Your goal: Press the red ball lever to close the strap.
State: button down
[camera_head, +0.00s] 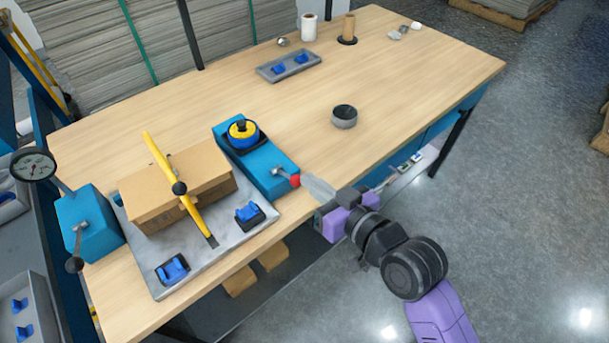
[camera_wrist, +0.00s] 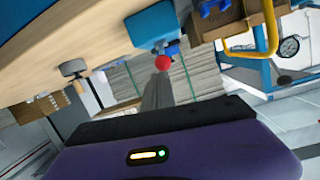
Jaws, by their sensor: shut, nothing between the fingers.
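The red ball lever (camera_head: 294,180) sticks out from the near end of a blue block (camera_head: 254,159) on the table, toward my gripper. The red ball (camera_wrist: 163,63) also shows in the wrist view, just past the fingertips. My gripper (camera_head: 308,184) is shut and empty, its tips close to the ball's right side. I cannot tell whether they touch it. A yellow strap (camera_head: 160,157) with a dark knob runs across a cardboard box (camera_head: 205,174) on a grey plate (camera_head: 235,234).
A dial gauge (camera_head: 33,165) and a blue unit with a black-ball lever (camera_head: 88,222) stand left of the box. A dark-topped round pot (camera_head: 344,117) stands behind my gripper. A grey tray (camera_head: 289,66) lies farther back. The table's right part is mostly clear.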

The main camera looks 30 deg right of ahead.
jog(key=v, duration=0.5)
jog(key=shift+s+d+b, duration=0.1)
jog(key=shift+s+b, duration=0.2)
jog(key=shift+s, duration=0.15)
dwell(0.5)
jog(key=s+a+f+h, duration=0.1)
jog(key=s+a+f, duration=0.1)
jog(key=s, duration=2.1)
jog(key=shift+s+a+f+h, duration=0.15)
jog(key=shift+s+f+h, duration=0.1)
jog(key=shift+s+h, duration=0.1)
